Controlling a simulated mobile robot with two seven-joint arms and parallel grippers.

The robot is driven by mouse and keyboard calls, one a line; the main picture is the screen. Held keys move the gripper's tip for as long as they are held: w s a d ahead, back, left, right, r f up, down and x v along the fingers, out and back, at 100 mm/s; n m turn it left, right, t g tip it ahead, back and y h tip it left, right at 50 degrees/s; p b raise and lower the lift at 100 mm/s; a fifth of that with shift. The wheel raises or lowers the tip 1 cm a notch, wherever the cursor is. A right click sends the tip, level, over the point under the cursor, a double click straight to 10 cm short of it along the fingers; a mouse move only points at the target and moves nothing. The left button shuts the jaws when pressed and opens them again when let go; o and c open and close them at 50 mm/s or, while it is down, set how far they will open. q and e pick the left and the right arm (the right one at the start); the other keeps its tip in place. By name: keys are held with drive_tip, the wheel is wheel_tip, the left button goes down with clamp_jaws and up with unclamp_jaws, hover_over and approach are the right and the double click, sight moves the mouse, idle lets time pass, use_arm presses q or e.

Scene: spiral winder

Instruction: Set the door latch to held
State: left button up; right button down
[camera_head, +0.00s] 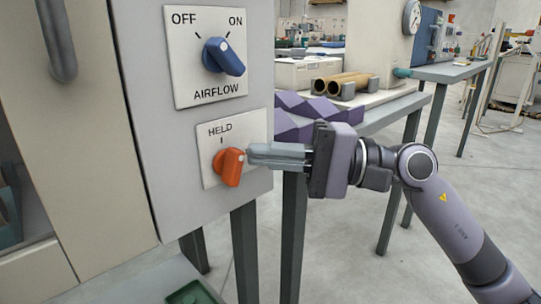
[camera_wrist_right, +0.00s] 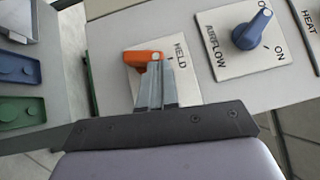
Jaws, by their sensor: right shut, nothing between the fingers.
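The door latch knob (camera_head: 230,166) is an orange handle on a pale plate (camera_head: 208,170) on the grey panel. The word HELD and a short tick stand above it. The long body of the knob slants down from near the tick, with a small white mark near its upper right end. The knob also shows in the right wrist view (camera_wrist_right: 143,58). My right gripper (camera_head: 250,154) is shut and empty, its fingertips close beside the knob's right side. I cannot tell whether they touch it. My left gripper is not in view.
A blue airflow knob (camera_head: 223,57) sits on a plate above the latch. A metal handle (camera_head: 57,40) is at the upper left. Purple angular blocks (camera_head: 290,112) and brown tubes (camera_head: 342,83) lie on a bench behind. Open floor lies to the right.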

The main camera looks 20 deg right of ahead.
drive_tip(key=shift+a+r+n+h, duration=0.15)
drive_tip(key=shift+n+h, duration=0.15)
drive_tip(key=shift+n, duration=0.2)
idle(0.5)
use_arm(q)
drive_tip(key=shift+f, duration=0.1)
